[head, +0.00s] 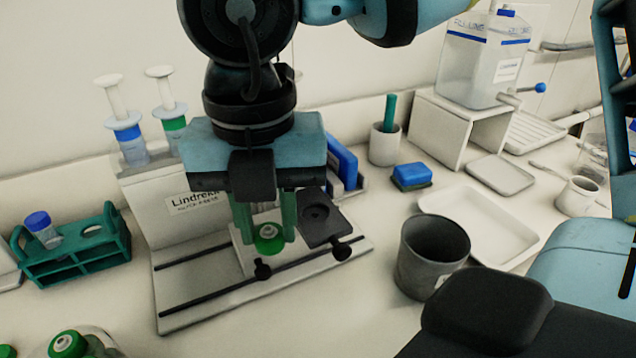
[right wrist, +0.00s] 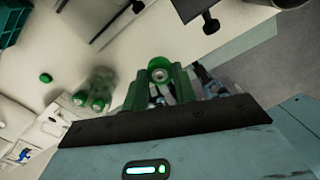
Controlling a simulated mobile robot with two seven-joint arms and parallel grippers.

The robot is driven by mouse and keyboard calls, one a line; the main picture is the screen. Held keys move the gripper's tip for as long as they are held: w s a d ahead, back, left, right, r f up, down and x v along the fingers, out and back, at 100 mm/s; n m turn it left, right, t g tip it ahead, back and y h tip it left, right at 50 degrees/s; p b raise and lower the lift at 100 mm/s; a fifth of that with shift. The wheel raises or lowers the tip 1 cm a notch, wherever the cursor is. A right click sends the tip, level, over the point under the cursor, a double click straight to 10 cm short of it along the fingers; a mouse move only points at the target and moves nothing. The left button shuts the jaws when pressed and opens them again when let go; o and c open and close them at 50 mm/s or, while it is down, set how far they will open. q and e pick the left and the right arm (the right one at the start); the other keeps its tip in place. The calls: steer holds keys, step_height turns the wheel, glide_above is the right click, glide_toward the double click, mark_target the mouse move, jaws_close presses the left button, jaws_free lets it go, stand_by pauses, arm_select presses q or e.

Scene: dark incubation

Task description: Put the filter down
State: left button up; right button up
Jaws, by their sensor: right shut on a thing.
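The filter is a round green disc with a pale centre fitting (head: 268,238). It also shows in the right wrist view (right wrist: 158,73), at the fingertips. My right gripper (head: 265,222) points down from above, with its green fingers on either side of the filter, shut on it. It is over the grey-white base plate (head: 190,290) of the stand labelled "Lindrekk". From this angle I cannot tell whether the filter touches the plate or a pale block behind it. My left gripper is not in view.
A black bracket (head: 322,217) and black knobs are close right of the fingers. Two syringes (head: 130,140) stand behind left. A green rack (head: 72,255) is at left. A dark grey cup (head: 432,255) and white tray (head: 485,228) are at right.

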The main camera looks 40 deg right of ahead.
steer(key=w+d+p, duration=0.1)
steer(key=d, duration=0.1)
steer(key=w+d, duration=0.1)
steer(key=d, duration=0.2)
steer(key=w+d+p, duration=0.1)
steer(key=d, duration=0.2)
steer(key=shift+w+f+p, duration=0.3)
steer(key=shift+f, duration=0.05)
steer(key=shift+w+d, duration=0.1)
steer(key=shift+d, duration=0.2)
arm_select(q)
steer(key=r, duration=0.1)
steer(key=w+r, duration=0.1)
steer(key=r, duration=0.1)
arm_select(e)
steer(key=shift+f, duration=0.1)
steer(key=shift+w+d, duration=0.15)
steer(key=shift+d, duration=0.1)
steer(key=f, duration=0.1)
steer(key=f+p, duration=0.1)
steer(key=shift+w+d+f, duration=0.1)
steer(key=shift+d+f, duration=0.3)
steer(key=shift+f, duration=0.4)
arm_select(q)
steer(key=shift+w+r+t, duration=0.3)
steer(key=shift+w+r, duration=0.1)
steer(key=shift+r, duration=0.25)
